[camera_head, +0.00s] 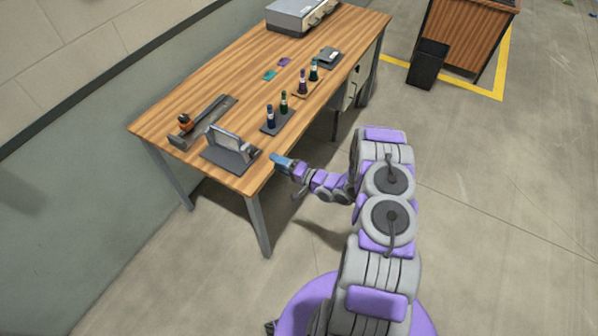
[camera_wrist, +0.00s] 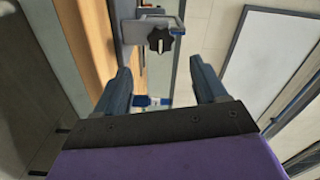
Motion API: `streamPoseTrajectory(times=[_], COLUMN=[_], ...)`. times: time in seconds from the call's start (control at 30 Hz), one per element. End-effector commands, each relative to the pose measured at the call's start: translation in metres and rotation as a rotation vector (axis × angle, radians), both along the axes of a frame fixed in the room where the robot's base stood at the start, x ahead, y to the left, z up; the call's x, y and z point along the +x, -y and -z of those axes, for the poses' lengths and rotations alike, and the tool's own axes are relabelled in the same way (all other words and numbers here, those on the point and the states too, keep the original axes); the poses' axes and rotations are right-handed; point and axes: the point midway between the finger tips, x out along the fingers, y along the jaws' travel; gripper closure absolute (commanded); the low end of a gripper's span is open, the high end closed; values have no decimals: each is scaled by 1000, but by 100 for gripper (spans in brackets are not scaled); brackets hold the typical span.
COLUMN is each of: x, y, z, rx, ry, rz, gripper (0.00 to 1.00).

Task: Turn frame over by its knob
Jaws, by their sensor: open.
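The frame (camera_head: 231,142) stands tilted on a dark base plate near the front left corner of the wooden table. In the wrist view the light grey frame (camera_wrist: 128,31) is ahead at the top, with a dark lobed knob (camera_wrist: 160,41) at its edge. My gripper (camera_head: 278,160) is just off the table's front edge, to the right of the frame. In the wrist view my gripper (camera_wrist: 163,72) shows two blue fingers wide apart, with nothing held between them. The knob lies beyond the fingertips, roughly between them, and apart from them.
A dark tray with an orange-and-black item (camera_head: 186,122) lies behind the frame. Several small bottles (camera_head: 284,103) stand to its right on dark and wooden holders. A grey machine (camera_head: 300,14) is at the far end. A black bin (camera_head: 428,63) stands on the floor beyond.

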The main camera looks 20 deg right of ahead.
Motion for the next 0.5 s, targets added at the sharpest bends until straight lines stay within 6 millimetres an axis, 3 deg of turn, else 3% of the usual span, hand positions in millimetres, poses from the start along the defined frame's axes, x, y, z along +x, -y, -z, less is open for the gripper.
streamPoseTrajectory(times=[0.3, 0.5], x=[-48, -64], y=[37, 48], z=[0, 1], rx=[0, -1], ry=[-1, -1], rz=[5, 2], gripper=[29, 29])
